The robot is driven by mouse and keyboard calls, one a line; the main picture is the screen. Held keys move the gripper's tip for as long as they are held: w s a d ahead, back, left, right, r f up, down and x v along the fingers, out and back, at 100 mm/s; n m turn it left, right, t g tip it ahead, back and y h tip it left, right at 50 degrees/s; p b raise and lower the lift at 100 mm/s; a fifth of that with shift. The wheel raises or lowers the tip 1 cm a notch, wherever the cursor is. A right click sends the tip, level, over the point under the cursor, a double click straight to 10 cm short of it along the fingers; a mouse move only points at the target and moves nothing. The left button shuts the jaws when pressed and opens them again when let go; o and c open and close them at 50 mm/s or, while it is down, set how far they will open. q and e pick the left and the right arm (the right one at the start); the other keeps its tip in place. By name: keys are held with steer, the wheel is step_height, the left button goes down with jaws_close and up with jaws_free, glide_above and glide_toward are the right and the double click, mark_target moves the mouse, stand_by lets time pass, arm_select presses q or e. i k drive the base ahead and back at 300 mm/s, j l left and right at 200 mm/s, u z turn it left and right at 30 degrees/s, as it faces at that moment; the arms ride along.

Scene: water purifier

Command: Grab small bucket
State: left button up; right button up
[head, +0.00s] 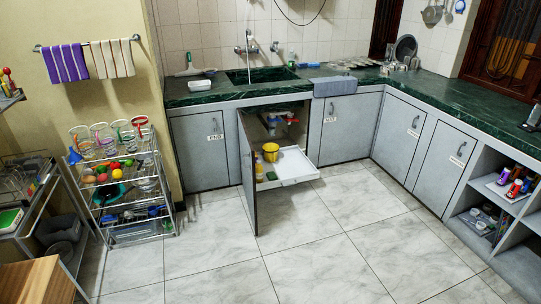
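A small yellow bucket (270,153) stands upright inside the open cabinet under the sink, at the back of the white pull-out tray (301,172). A yellow bottle (259,170) stands beside it to the left, close to the open door. The bucket is small in the picture, and I cannot make out its handle clearly. Neither of my grippers is in view.
The open cabinet door (247,175) juts out left of the tray. A wire rack (135,205) with balls and jugs stands at the left wall. A wooden surface (35,280) fills the bottom left corner. The tiled floor (300,250) in front is clear.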

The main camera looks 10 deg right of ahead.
mark_target(271, 154)
steer(key=i+l+z, duration=0.6)
steer(key=i, duration=0.25)
steer(key=i+z, duration=0.5)
steer(key=i, duration=1.85)
steer(key=i+u, duration=0.3)
steer(key=i, duration=0.15)
steer(key=i+l+u, duration=0.25)
steer(key=i, duration=0.2)
steer(key=i+l+u, duration=0.15)
steer(key=i+u, duration=0.15)
steer(key=i, duration=0.15)
